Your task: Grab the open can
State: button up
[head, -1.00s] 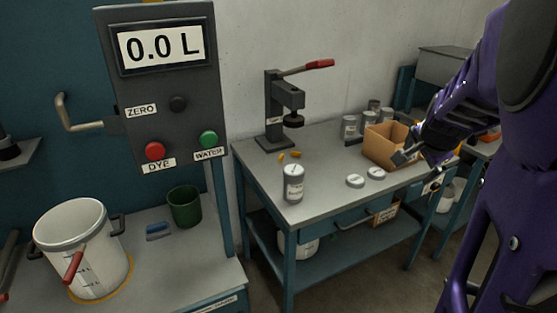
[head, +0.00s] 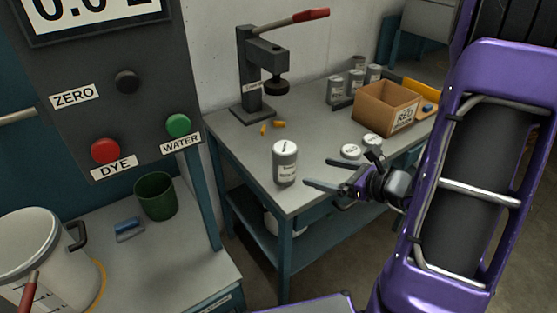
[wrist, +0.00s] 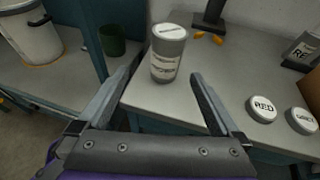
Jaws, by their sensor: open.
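A grey can (head: 285,163) with a pale label stands upright near the front edge of the workbench. Its top looks pale with a dark mark; I cannot tell whether it is open. My gripper (head: 343,172) is to the right of the can in the head view, fingers spread and empty. In the wrist view the can (wrist: 166,62) stands beyond the fingertips, between the two fingers of my gripper (wrist: 159,77), apart from both.
Two round lids (wrist: 263,108) lie right of the can. A lever press (head: 256,75), several cans (head: 335,88) and a cardboard box (head: 386,108) stand behind on the workbench (head: 228,132). Orange bits lie near the press. A dispenser panel (head: 120,110) is at left.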

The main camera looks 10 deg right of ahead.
aim_at(293, 160)
jog(key=shift+m+t, duration=0.3)
jog(key=shift+t, duration=0.1)
jog(key=x, duration=0.6)
jog(key=b+x, duration=0.1)
jog(key=x, duration=0.5)
jog(key=shift+w+d, duration=0.15)
jog(key=shift+w, duration=0.2)
jog(key=b+x, duration=0.1)
jog(key=x, duration=0.4)
jog(key=shift+w+d+r, duration=0.1)
jog(key=shift+w+r, duration=0.05)
jog(key=shift+w, duration=0.1)
grip_shut()
jog(key=shift+r, duration=0.15)
